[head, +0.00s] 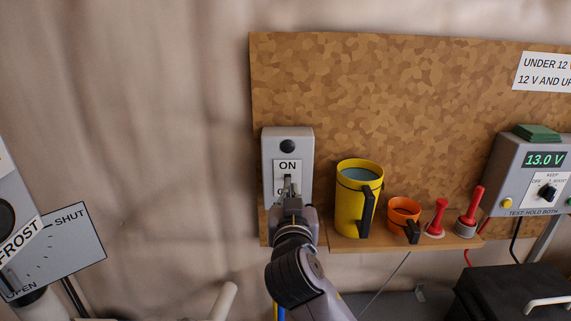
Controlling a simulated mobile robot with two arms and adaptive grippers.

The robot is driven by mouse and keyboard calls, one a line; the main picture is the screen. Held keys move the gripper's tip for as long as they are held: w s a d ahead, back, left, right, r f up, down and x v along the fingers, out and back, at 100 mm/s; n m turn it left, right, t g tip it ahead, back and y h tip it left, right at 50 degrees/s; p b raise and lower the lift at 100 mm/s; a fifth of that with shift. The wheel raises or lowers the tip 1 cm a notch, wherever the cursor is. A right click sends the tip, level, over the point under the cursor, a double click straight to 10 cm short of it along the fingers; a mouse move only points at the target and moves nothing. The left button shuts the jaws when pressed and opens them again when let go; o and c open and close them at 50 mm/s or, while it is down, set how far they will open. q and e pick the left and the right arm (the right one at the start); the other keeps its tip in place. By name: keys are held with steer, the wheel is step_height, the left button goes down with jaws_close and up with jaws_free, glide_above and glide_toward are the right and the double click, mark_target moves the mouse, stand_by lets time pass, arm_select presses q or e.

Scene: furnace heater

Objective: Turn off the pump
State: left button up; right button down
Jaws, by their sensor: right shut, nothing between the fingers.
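A grey switch box (302,150) with a dark round button or lamp near its top and the label ON is mounted at the left edge of a brown board. My right gripper (288,184) is shut and empty, in front of the lower half of the box. It covers the switch lever and most of the lower label. I cannot tell whether its fingertips touch the box or the lever. My left gripper is not in view.
A wooden shelf (343,244) holds a yellow mug (350,215), an orange cup (403,215) and red-handled items (470,205). A meter box (513,165) reads 13.0 V at right. A SHUT/OPEN plate (75,240) is at left. The wall between is clear.

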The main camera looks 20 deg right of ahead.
steer(key=shift+d, duration=0.1)
steer(key=p, duration=0.3)
glide_toward(290, 165)
steer(key=x, duration=0.4)
steer(key=shift+w+d+r, duration=0.1)
steer(key=shift+w+d, duration=0.05)
steer(key=shift+w, duration=0.25)
steer(key=shift+x, duration=0.9)
